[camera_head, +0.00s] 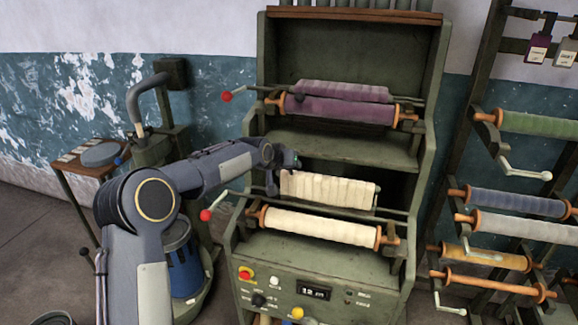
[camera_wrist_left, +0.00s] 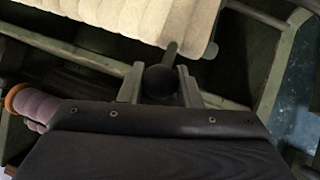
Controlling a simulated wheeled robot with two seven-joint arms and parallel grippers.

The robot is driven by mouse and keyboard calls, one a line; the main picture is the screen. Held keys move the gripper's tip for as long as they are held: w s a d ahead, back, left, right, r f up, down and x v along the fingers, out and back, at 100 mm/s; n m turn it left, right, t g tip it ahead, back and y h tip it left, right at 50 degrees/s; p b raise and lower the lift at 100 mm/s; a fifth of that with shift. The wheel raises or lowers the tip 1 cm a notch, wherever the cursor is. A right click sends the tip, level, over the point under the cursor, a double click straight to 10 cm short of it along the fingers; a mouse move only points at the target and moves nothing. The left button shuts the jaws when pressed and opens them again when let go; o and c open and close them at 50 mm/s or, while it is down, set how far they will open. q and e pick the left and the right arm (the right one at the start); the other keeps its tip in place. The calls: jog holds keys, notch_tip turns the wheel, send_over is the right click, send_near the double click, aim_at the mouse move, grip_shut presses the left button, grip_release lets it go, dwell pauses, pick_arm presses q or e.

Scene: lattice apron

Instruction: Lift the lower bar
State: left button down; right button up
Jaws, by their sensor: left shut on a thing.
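The green machine carries a lower cream roll (camera_head: 320,226) with pale ridged cloth (camera_head: 330,188) behind it. A thin green lower bar (camera_head: 398,211) runs crosswise there, its middle largely hidden by cloth and roll. My left gripper (camera_head: 292,162) is at the upper left end of the cream cloth, small and partly hidden in the head view. In the left wrist view its two fingers are shut on a round black knob (camera_wrist_left: 160,82) with a short stem, close beside the cream cloth (camera_wrist_left: 145,18). A rod (camera_wrist_left: 70,52) passes near the fingers. My right gripper is out of view.
Above are a purple roll (camera_head: 345,108) and a similar bar. Cranks with red knobs, one low (camera_head: 205,215) and one high (camera_head: 226,97), jut out left. A control panel (camera_head: 315,293) sits below. A rack of rolls (camera_head: 520,228) stands right; a blue bucket (camera_head: 183,270) stands left.

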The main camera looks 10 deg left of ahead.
pick_arm(q)
jog(key=shift+r, duration=0.1)
jog(key=c, duration=1.1)
grip_release()
jog(key=shift+w, duration=0.1)
jog(key=b+v, duration=0.2)
jog(key=v, duration=0.5)
jog(key=shift+s+r, duration=0.2)
jog(key=shift+s, duration=0.15)
